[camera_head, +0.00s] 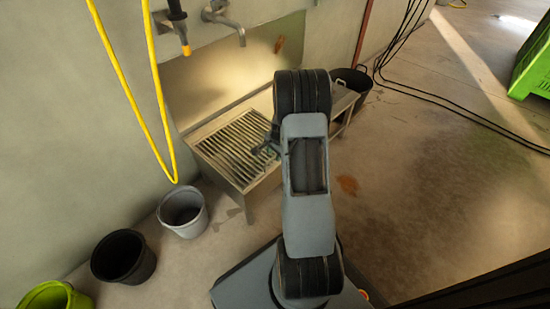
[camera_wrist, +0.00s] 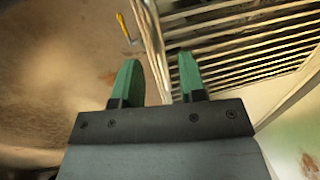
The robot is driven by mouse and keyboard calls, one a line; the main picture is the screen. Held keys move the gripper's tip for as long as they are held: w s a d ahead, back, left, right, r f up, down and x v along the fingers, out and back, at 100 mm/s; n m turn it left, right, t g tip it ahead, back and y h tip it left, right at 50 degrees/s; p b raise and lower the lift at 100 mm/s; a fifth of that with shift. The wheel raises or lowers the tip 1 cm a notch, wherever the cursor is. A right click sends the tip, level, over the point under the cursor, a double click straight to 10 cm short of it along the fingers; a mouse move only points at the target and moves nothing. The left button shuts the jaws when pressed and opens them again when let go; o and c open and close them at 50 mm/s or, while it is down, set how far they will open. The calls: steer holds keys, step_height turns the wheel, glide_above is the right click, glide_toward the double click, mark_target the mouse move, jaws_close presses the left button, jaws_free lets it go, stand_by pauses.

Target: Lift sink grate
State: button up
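The sink grate (camera_head: 226,154) is a rack of parallel metal bars lying on a low sink stand against the wall, left of my arm in the head view. In the wrist view the grate (camera_wrist: 245,40) fills the upper right. My gripper (camera_wrist: 159,72) has two green fingers standing apart, with nothing clamped between them. A metal edge rail runs down between the fingers in that view; I cannot tell how deep it sits. In the head view my gripper (camera_head: 265,148) is small and dark at the grate's right edge, partly hidden by my arm.
A grey bucket (camera_head: 183,212), a black bucket (camera_head: 122,257) and a green bucket (camera_head: 55,297) stand left of the sink. A yellow hose (camera_head: 135,105) hangs by the wall. Taps (camera_head: 225,20) are above the sink. A black tub (camera_head: 352,80) stands beyond it. Floor at right is mostly clear.

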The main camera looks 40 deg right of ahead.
steer(key=shift+w+f, duration=0.15)
steer(key=shift+f, duration=0.65)
steer(key=shift+c, duration=0.4)
jaws_close()
